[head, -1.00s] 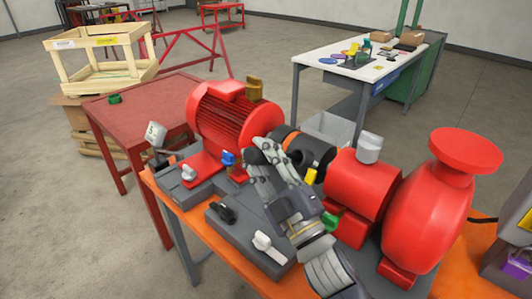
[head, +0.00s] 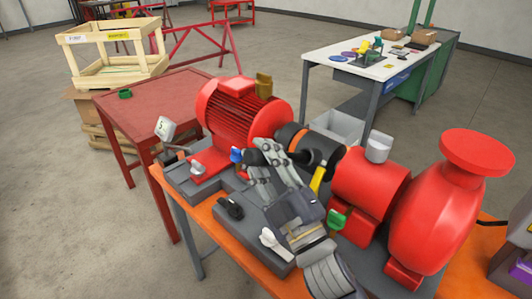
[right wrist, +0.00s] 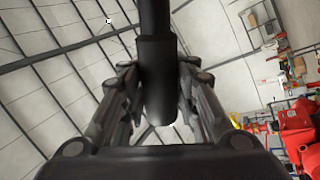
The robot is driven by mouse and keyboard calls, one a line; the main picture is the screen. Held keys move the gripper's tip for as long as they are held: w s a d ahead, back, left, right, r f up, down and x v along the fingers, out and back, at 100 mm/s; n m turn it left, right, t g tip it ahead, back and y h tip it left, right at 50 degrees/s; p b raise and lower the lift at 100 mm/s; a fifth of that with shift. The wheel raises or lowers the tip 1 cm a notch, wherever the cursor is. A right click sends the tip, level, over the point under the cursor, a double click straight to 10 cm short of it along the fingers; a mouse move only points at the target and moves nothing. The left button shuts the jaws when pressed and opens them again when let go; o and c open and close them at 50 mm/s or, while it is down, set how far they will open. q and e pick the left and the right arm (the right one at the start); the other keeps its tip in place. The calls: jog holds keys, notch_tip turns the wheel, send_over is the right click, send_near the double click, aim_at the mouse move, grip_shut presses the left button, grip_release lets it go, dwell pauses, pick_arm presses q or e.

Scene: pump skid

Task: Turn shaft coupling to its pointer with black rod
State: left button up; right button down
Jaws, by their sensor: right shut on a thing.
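The shaft coupling (head: 322,150) is a black cylinder with an orange band, between the red motor and the red pump. A yellow pointer (head: 317,179) stands in front of it. My right gripper (head: 262,157) is shut on the black rod (right wrist: 157,75), at the coupling's near left side. In the right wrist view the rod stands upright between the two fingers. In the head view only dark rounded ends of it show by the fingertips; whether it touches the coupling I cannot tell. My left gripper is not in view.
The red finned motor (head: 235,115) is left of the coupling and the red pump (head: 430,215) right. Small knobs in blue, black, white and green (head: 337,221) stand on the skid near my right arm. A red table (head: 150,105) is at the left.

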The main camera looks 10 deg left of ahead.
jog(key=shift+s+a+r+p, duration=0.55)
jog(key=shift+s+a+r, duration=0.2)
jog(key=shift+s, duration=0.25)
jog(key=shift+s+a+r+p, duration=0.6)
jog(key=shift+s+r, duration=0.15)
jog(key=shift+s, duration=0.2)
